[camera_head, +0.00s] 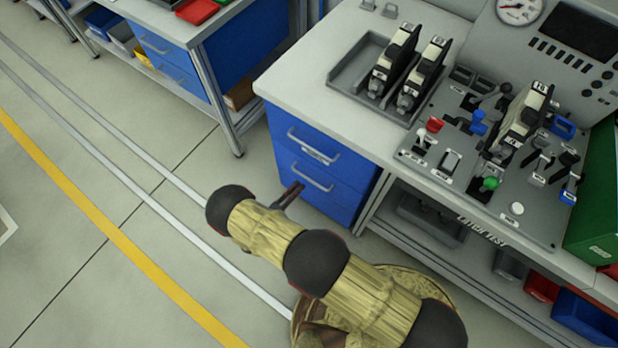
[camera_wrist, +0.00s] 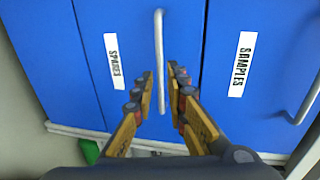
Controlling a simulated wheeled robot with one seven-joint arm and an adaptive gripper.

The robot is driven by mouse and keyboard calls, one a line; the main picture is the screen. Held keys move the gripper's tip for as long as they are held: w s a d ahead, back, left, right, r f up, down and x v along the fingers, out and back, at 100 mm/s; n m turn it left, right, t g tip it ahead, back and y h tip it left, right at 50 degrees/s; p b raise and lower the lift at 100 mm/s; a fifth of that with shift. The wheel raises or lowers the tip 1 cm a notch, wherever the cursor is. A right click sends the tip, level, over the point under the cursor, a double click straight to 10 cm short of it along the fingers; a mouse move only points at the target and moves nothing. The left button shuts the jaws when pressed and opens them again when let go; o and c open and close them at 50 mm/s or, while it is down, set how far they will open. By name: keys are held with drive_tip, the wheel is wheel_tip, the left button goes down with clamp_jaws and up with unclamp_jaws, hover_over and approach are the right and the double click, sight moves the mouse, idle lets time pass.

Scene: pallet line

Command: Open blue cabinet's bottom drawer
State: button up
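The blue cabinet (camera_head: 343,190) stands under the left end of the light workbench, with two drawer handles on its front. The bottom drawer's grey bar handle (camera_head: 312,178) is below the upper handle (camera_head: 313,147); both drawers look closed. My gripper (camera_head: 291,194) is at the front of the bottom drawer. In the wrist view, which is turned sideways, my gripper's fingers (camera_wrist: 162,76) are open on either side of the bottom handle (camera_wrist: 159,45), with small gaps visible. This drawer carries a SPARES label (camera_wrist: 114,61). The drawer to its right carries a SAMPLES label (camera_wrist: 241,64).
The benchtop (camera_head: 305,82) holds a grey tray with two devices and a control panel (camera_head: 450,165) with levers. Red and blue bins sit on the shelf below. Another blue drawer unit (camera_head: 165,62) stands at upper left. The floor left of the cabinet is clear.

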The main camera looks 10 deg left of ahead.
sight(308, 178)
drive_tip(key=b+x, duration=0.1)
drive_tip(key=x, duration=0.6)
drive_tip(key=shift+w+d+b, duration=0.15)
drive_tip(key=shift+w+b, duration=0.05)
drive_tip(key=shift+b, duration=0.2)
drive_tip(key=shift+c, duration=0.3)
clamp_jaws()
